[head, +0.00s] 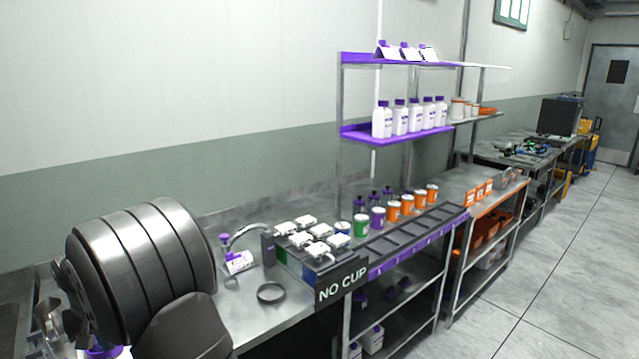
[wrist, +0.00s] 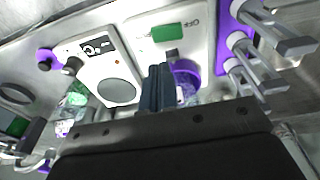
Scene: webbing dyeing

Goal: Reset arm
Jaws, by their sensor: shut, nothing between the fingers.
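My gripper (wrist: 158,72) shows in the wrist view, its two dark fingers pressed together with nothing between them. The fingers point at a white panel (wrist: 200,28) with a green screen, next to a purple ring (wrist: 187,72). I cannot tell whether the fingertips touch anything. In the head view, a large dark ribbed metal body, which I think is part of my arm, covers the lower left. My gripper cannot be made out there.
A metal bench (head: 235,318) carries a black ring (head: 271,293), a faucet (head: 247,236), white-lidded containers (head: 300,240), paint-like jars (head: 378,216) and a "NO CUP" sign (head: 341,284). A purple shelf (head: 385,138) holds bottles. In the wrist view, silver levers (wrist: 275,35) stick out at right.

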